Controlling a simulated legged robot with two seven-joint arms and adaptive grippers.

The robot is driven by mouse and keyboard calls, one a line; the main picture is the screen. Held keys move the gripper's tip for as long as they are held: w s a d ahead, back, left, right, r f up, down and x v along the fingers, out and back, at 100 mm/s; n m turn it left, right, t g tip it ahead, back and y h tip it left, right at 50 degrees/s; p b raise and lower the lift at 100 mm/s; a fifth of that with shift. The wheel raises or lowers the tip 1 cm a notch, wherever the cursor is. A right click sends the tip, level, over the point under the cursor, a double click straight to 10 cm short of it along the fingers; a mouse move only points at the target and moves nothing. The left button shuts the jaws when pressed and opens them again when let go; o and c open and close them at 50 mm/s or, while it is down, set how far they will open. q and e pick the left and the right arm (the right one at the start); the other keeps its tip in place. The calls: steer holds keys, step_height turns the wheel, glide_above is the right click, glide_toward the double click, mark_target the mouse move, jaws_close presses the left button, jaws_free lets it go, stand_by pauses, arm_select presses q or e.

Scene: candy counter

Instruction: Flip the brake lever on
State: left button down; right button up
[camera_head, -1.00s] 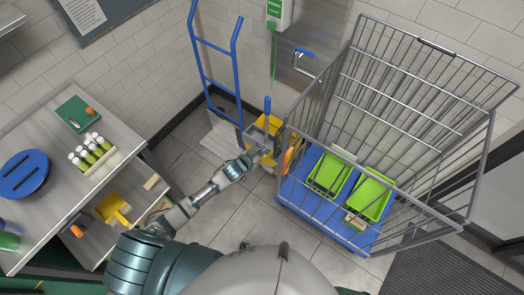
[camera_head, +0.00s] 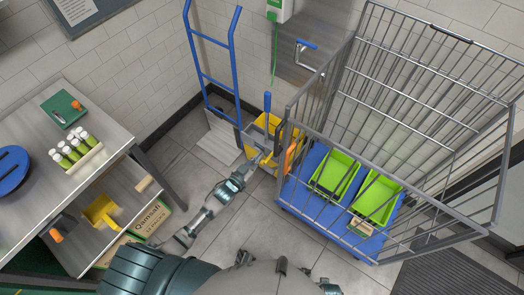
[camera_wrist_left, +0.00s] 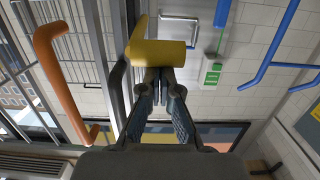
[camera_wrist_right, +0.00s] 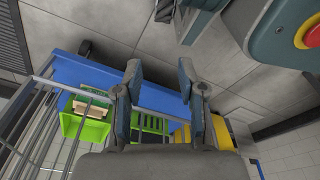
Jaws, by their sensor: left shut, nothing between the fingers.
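A yellow L-shaped lever (camera_wrist_left: 158,52), which looks like the brake lever, sits right at the fingertips of my left gripper (camera_wrist_left: 158,76) in the left wrist view. It is beside a dark upright post of the wire cage cart (camera_head: 345,110). The left fingers are shut with nothing between them; whether they touch the lever I cannot tell. In the head view the left gripper (camera_head: 262,160) is at the cart's near left corner, and the lever is hard to make out there. My right gripper (camera_wrist_right: 160,75) is open and empty in the right wrist view, above the floor near the cart.
An orange curved handle (camera_wrist_left: 52,75) is close beside the left gripper. A yellow mop bucket (camera_head: 258,133) and a blue hand truck (camera_head: 213,85) stand behind. Green bins (camera_head: 335,172) lie in the cart.

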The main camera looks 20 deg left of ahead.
steer(key=w+r+b, duration=0.2)
steer(key=r+b, duration=0.2)
steer(key=r, duration=0.7)
steer(key=w+r+b, duration=0.2)
steer(key=r+b, duration=0.2)
steer(key=r, duration=0.6)
steer(key=w+a+r+t+y+b, duration=0.1)
steer(key=w+a+r+t+b, duration=0.15)
steer(key=w+t, duration=0.35)
steer(key=w+a+r+t+y+b, duration=0.1)
steer(key=w+a+t+b, duration=0.2)
steer(key=w, duration=0.5)
arm_select(q)
step_height(320, 180, down, 10)
steer(key=t+h+b, duration=0.2)
steer(key=t+b, duration=0.1)
steer(key=t, duration=0.3)
steer(key=shift+w, duration=0.2)
arm_select(e)
steer(key=w+a+r+t+y, duration=0.1)
steer(key=w+r+t, duration=0.1)
steer(key=r+t, duration=0.3)
steer(key=w+a+r+t+y, duration=0.1)
steer(key=r+t+y, duration=0.1)
steer(key=r+t, duration=0.3)
steer(key=shift+w+a+r, duration=0.25)
steer(key=shift+w+r, duration=0.1)
steer(key=shift+r, duration=0.9)
